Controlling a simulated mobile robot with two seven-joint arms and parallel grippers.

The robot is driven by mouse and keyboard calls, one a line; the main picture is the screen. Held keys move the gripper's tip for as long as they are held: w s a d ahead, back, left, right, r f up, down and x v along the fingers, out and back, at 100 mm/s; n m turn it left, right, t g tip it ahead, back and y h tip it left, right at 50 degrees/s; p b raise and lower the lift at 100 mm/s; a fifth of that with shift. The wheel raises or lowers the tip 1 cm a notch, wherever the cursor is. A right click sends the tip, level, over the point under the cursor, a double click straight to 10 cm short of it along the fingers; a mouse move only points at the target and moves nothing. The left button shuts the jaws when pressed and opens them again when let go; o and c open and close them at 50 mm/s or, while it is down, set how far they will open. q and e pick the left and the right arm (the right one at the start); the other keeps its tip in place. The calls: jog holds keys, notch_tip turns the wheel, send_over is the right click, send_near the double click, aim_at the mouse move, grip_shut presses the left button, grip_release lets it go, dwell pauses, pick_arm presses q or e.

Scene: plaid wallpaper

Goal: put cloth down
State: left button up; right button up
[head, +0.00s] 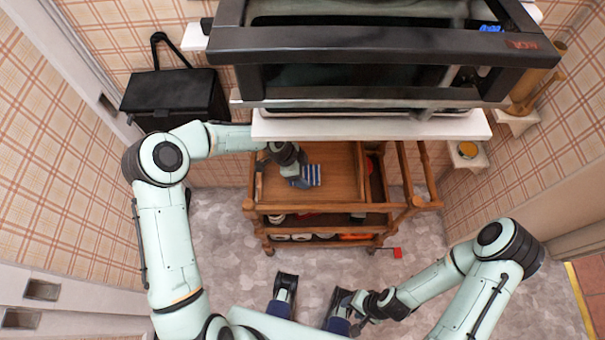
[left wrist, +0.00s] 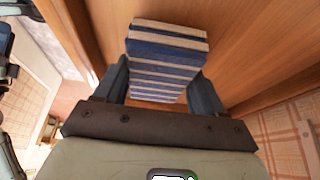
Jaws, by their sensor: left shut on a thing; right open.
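A blue-and-white striped cloth (head: 313,174) is at the brown wooden cart's top shelf (head: 340,190). In the left wrist view the folded cloth (left wrist: 165,50) fills the gap between the fingers, and wood lies behind it. My left gripper (head: 300,183) reaches over the cart and is shut on the cloth; the fingers also show in the left wrist view (left wrist: 163,85). I cannot tell whether the cloth touches the shelf. My right gripper (head: 312,297) is open and empty, low at the front, away from the cart.
A black-framed appliance (head: 380,55) on a white shelf (head: 370,125) overhangs the cart's back. A black box-like bag (head: 172,95) is at the left wall. Lower cart shelves hold several items. A yellow item sits on a small wall shelf (head: 467,160). Floor in front is mostly clear.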

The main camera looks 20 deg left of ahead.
pick_arm(q)
jog(key=shift+f, duration=0.95)
